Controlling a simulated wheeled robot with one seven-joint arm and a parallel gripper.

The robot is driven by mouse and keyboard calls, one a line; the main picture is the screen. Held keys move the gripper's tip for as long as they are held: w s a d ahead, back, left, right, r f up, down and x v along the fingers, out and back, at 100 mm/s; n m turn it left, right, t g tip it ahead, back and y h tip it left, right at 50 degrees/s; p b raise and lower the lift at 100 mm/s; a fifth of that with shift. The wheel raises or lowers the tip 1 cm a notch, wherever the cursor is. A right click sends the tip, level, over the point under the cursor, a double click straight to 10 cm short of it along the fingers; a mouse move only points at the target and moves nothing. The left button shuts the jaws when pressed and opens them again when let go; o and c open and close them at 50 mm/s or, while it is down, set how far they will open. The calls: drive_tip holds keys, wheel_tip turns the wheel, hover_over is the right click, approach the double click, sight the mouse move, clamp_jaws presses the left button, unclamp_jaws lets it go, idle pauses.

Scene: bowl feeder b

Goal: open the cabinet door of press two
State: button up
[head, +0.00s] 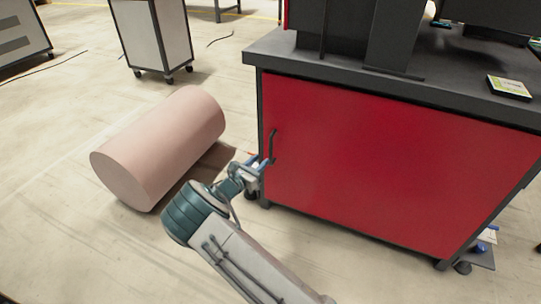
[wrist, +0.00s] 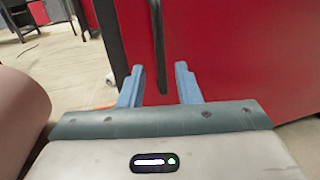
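The red cabinet door (head: 390,165) is shut under a dark worktop, and it fills much of the wrist view (wrist: 235,50). Its dark vertical handle (head: 271,146) is near the door's left edge. In the wrist view the handle (wrist: 158,45) runs down between my two blue fingers. My gripper (head: 258,165) is at the handle's lower end, and in the wrist view my gripper (wrist: 160,83) is open with a finger on each side of the handle. A gap shows on both sides of the handle. I cannot tell how deep the handle sits between the fingers.
A large pink cylinder (head: 160,145) lies on the floor to the left of the cabinet, close to my arm. A wheeled white cabinet (head: 152,35) stands behind it. A small card-like box (head: 508,87) lies on the dark worktop (head: 450,95). The floor at front left is clear.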

sight(270, 151)
drive_tip(key=b+x, duration=0.2)
drive_tip(key=x, duration=0.5)
drive_tip(key=shift+w+d, duration=0.15)
clamp_jaws()
